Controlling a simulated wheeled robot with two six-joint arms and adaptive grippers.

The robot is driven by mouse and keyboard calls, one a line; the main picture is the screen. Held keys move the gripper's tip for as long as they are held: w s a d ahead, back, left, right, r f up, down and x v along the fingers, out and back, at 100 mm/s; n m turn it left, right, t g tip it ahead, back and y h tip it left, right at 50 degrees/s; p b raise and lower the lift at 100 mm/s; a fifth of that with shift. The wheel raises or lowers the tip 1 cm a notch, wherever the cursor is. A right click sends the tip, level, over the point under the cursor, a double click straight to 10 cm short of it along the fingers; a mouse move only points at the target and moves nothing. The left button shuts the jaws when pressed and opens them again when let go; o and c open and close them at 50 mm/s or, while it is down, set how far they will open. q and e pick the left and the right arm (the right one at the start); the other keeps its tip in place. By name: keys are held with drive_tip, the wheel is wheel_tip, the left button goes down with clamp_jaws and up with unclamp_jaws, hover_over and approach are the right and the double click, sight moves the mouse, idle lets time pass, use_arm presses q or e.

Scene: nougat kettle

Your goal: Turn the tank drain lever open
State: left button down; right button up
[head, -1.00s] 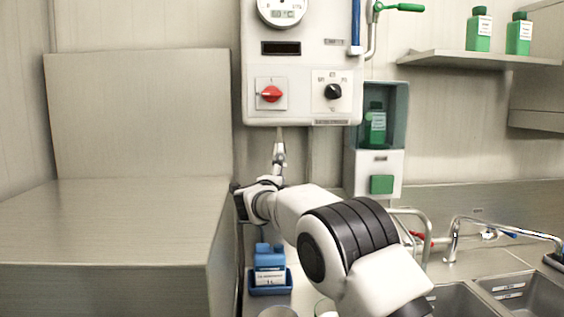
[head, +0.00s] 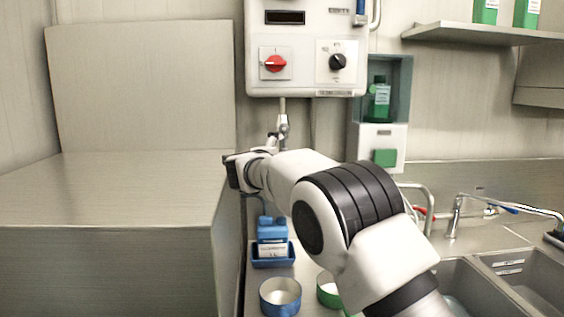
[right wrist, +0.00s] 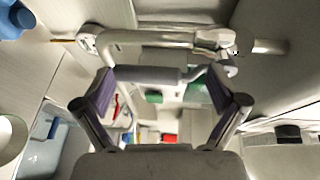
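My right gripper (head: 232,171) is at the right edge of the large steel box (head: 110,190), and my arm reaches it from the lower right. In the right wrist view its two purple-padded fingers (right wrist: 170,78) are spread apart. A grey round bar with a bent end (right wrist: 148,75), which looks like the drain lever's handle, lies across the gap between the fingertips. I cannot tell whether the pads touch it. A white pipe (right wrist: 150,37) runs just above it. In the head view the lever is not discernible near the gripper. My left gripper is not in view.
A control panel (head: 305,80) with a red knob (head: 275,63) hangs above the gripper. A sink (head: 520,290) with a tap is at right.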

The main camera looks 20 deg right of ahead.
drive_tip(key=v, duration=0.1)
drive_tip(key=b+v, duration=0.1)
drive_tip(key=v, duration=0.1)
drive_tip(key=f+b+v, duration=0.1)
drive_tip(key=v, duration=0.1)
drive_tip(key=shift+s, duration=0.25)
drive_tip(key=shift+r, duration=0.1)
idle(0.3)
